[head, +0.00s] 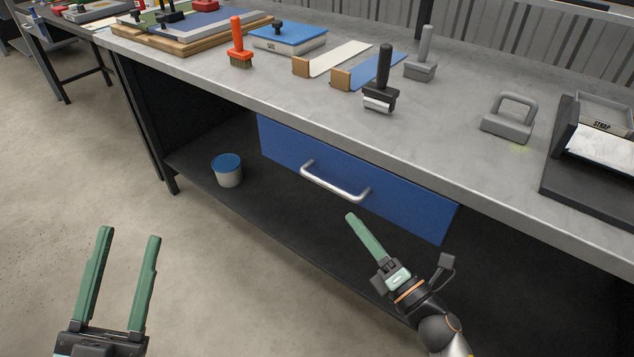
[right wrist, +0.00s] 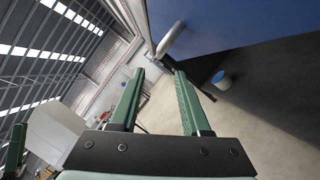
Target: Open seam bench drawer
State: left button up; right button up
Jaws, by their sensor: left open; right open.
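The blue seam bench drawer (head: 410,208) hangs under the grey bench top and looks shut, its front close under the bench edge. Its silver bar handle (head: 335,184) runs across the front. My right gripper (head: 352,216) is open just below and in front of the handle, apart from it. In the right wrist view its two green fingers (right wrist: 160,72) are spread, and the handle (right wrist: 171,38) shows just beyond the tips, with the drawer front (right wrist: 215,30) at upper right. My left gripper (head: 129,233) is open and empty over the floor at lower left.
The bench top (head: 455,115) holds a seam roller (head: 381,85), an orange brush (head: 239,45), a grey handled weight (head: 508,118) and a scrap tray (head: 600,120). Floor in front is clear.

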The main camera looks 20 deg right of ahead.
aim_at(327, 185)
pick_arm(q)
jog(key=f, duration=0.1)
jog(key=w+f+n+y, duration=0.1)
jog(key=f+g, duration=0.1)
jog(key=shift+w+a+y, duration=0.15)
jog(key=shift+w+y, duration=0.15)
jog(key=shift+y, duration=0.1)
pick_arm(e)
jog(key=x, duration=1.1)
jog(key=shift+w+r, duration=0.1)
jog(key=shift+w, duration=0.05)
pick_arm(q)
jog(key=shift+f, duration=0.1)
jog(key=shift+n, duration=0.3)
pick_arm(e)
grip_shut()
